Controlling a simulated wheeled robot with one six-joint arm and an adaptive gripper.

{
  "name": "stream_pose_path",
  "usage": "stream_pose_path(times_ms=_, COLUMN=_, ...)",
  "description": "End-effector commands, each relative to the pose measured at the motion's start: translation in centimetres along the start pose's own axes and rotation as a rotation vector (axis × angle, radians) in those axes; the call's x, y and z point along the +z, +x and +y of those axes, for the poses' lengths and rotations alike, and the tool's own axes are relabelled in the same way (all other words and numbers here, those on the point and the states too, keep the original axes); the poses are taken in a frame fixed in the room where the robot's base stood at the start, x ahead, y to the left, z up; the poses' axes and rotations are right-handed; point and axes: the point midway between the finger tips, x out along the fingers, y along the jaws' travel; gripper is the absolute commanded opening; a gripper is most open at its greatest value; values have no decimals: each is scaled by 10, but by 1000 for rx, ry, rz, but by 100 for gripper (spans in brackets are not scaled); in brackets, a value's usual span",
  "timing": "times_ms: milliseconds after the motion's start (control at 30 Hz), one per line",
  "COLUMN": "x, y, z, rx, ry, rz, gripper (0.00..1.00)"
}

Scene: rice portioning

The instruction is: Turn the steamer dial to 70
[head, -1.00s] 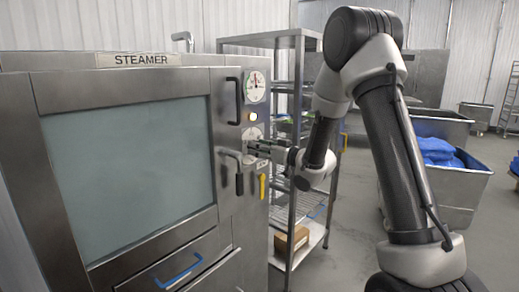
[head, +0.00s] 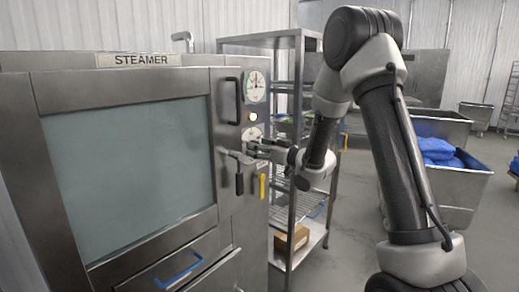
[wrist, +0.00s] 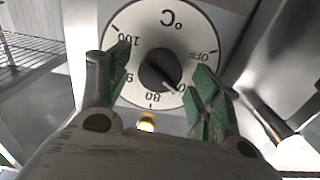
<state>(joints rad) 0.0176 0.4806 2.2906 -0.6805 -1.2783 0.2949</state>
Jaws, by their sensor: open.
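The steamer dial (head: 252,132) is a round white face on the steamer's right panel, partly hidden by my gripper. In the wrist view the dial face (wrist: 190,22) appears upside down, with °C, OFF, 100 and 80 legible. Its dark knob (wrist: 157,68) has a pale mark pointing to the lower right, near a partly covered number between 80 and OFF. My gripper (wrist: 157,88) is open, with one green-padded finger on each side of the knob; contact cannot be told. In the head view my gripper (head: 254,148) is at the lower part of the dial.
A lit lamp (head: 252,117) and a gauge (head: 254,87) sit above the dial. A wire shelf rack (head: 297,90) stands close on the right.

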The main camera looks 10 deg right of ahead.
Motion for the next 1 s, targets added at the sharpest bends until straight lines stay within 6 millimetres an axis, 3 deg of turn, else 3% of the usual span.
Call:
stream_pose_path(times_ms=167, x=0, y=-8, z=1, rx=2, ry=0, rz=0, gripper=63)
stream_pose_path(times_ms=500, x=0, y=-79, z=2, rx=5, ry=1, rz=-1, gripper=63)
stream_pose_path(times_ms=700, x=0, y=-111, z=1, rx=3, ry=0, rz=0, gripper=63)
stream_pose_path(times_ms=1000, x=0, y=-120, z=0, rx=0, ry=0, rz=0, gripper=63)
